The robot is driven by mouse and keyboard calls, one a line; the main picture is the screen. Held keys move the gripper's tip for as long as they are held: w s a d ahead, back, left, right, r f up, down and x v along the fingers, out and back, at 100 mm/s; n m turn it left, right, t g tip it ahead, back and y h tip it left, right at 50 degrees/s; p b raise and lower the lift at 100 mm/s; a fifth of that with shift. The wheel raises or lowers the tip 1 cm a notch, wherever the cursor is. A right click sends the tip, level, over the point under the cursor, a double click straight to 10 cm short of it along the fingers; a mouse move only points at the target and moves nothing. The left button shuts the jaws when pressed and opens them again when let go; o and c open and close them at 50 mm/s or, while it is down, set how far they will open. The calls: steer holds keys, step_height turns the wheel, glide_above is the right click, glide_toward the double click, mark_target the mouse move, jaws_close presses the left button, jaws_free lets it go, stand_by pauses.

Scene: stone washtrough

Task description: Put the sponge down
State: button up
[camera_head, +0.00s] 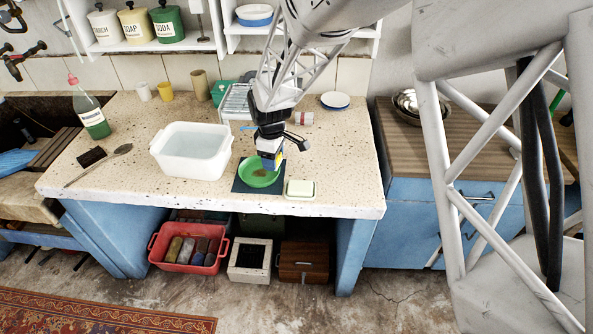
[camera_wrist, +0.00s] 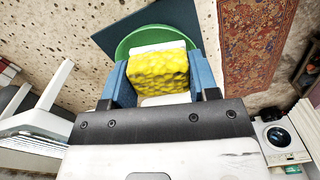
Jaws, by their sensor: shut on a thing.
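My gripper (camera_head: 270,158) is shut on a yellow sponge, which shows clearly between the blue fingers in the wrist view (camera_wrist: 158,70). The sponge has a paler layer along its far edge. The gripper holds it over a round green dish (camera_head: 246,181), whose rim also shows behind the sponge in the wrist view (camera_wrist: 127,44). Something brownish shows inside the dish in the head view. The dish stands on a dark mat (camera_head: 240,187) near the counter's front edge. I cannot tell whether the sponge touches the dish.
A white basin (camera_head: 190,160) stands left of the dish. A small pale green and cream block (camera_head: 300,189) lies to its right. The counter's right part is mostly clear.

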steer(key=s+d+f+n, duration=0.2)
steer(key=s+d+f, duration=0.1)
steer(key=s+d, duration=0.6)
steer(key=d, duration=0.3)
steer(key=shift+s+d+n, duration=0.2)
steer(key=shift+d+n, duration=0.05)
steer(key=shift+n, duration=0.05)
steer(key=shift+w, duration=0.1)
glide_above(300, 171)
steer(key=shift+w+f, duration=0.1)
steer(key=shift+f, duration=0.6)
steer(key=shift+f, duration=1.75)
steer(key=shift+f, duration=0.1)
steer(key=o, duration=0.8)
